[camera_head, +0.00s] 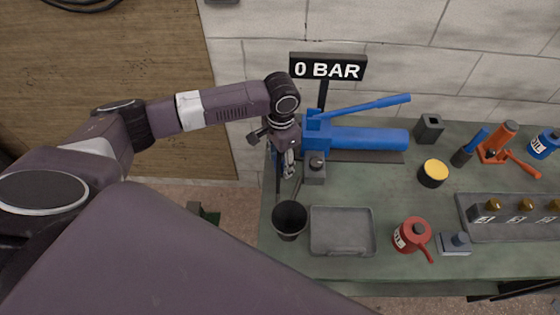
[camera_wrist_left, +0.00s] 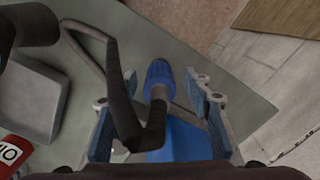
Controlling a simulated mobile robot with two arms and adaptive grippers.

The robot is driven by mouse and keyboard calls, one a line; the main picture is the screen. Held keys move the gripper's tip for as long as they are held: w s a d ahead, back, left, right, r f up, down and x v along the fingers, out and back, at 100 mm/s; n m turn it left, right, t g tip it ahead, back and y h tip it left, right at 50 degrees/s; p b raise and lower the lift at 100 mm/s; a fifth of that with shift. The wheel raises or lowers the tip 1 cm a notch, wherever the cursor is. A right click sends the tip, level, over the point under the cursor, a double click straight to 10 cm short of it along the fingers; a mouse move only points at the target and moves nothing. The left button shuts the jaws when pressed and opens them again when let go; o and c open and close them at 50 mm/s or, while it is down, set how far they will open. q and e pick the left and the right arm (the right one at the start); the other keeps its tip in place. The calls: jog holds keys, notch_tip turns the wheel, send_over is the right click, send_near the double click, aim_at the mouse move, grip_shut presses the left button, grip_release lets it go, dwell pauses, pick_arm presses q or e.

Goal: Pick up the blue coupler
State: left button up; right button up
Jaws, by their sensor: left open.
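The blue coupler (camera_wrist_left: 160,74) shows in the left wrist view as a short blue cap on a grey stem. My left gripper (camera_wrist_left: 152,91) is open, with one finger on each side of the coupler. I cannot tell whether either finger touches it. In the head view my left gripper (camera_head: 289,165) points down at the left end of the blue pump (camera_head: 370,139), and I cannot make out the coupler there. A dark bent hose (camera_wrist_left: 122,95) lies between the left finger and the coupler in the wrist view. My right gripper is not in view.
A black cup (camera_head: 290,221) and a grey tray (camera_head: 342,232) stand in front of the pump. A grey block (camera_head: 315,172) is close beside my left gripper. A red can (camera_head: 412,235) is further right. The bench's left edge is near my gripper.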

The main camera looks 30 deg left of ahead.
pick_arm(q)
grip_shut()
jog(key=shift+r, duration=0.1)
